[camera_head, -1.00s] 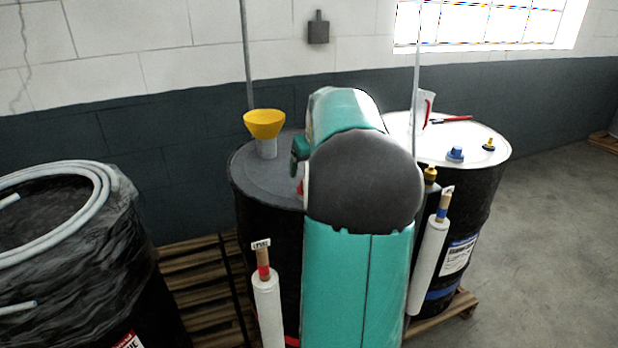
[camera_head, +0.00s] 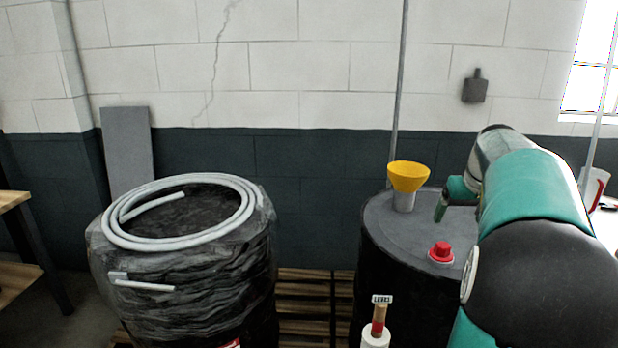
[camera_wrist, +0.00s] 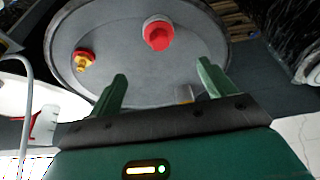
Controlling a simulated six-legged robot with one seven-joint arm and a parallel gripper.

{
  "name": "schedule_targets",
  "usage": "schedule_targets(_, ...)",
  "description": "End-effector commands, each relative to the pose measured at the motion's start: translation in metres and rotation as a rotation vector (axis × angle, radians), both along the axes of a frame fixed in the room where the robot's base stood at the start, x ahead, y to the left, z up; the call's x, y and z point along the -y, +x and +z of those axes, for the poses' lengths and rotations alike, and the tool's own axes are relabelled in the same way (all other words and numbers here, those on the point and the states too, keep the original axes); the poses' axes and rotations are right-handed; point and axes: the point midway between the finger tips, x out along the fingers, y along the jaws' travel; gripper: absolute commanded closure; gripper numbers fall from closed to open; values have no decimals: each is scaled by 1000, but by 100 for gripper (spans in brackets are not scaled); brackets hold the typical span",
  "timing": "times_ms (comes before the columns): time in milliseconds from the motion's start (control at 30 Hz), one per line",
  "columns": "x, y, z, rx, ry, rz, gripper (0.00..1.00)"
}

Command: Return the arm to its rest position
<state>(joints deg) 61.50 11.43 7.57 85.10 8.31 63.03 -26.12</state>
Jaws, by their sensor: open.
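My arm, teal with dark joints, rises at the right of the head view and reaches over the dark drum (camera_head: 385,212). My gripper (camera_head: 440,212) shows there as a small green finger to the left of the arm, above the drum lid. In the wrist view my gripper (camera_wrist: 160,85) has its two green fingers wide apart with nothing between them. Beyond the fingers lie a red cap (camera_wrist: 158,33) and a red and brass fitting (camera_wrist: 83,60) on the grey drum lid. The red cap (camera_head: 441,252) also shows in the head view.
A yellow funnel (camera_head: 408,176) stands on the dark drum's lid, close to my gripper. A plastic-wrapped drum (camera_head: 190,270) with a coiled grey hose (camera_head: 235,222) stands at left. A wooden pallet (camera_head: 303,300) lies between the drums. A white roll (camera_head: 375,338) stands in front.

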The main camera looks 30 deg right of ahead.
Motion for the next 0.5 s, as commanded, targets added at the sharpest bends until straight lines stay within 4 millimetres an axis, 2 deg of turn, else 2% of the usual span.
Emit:
schedule_targets(167,-6,3,1,-1,-2,7,18)
schedule_targets(267,-33,13,5,-2,-8,32,18)
schedule_targets(367,-86,28,10,-6,-19,81,18)
schedule_targets(500,-180,36,12,-3,-37,163,18)
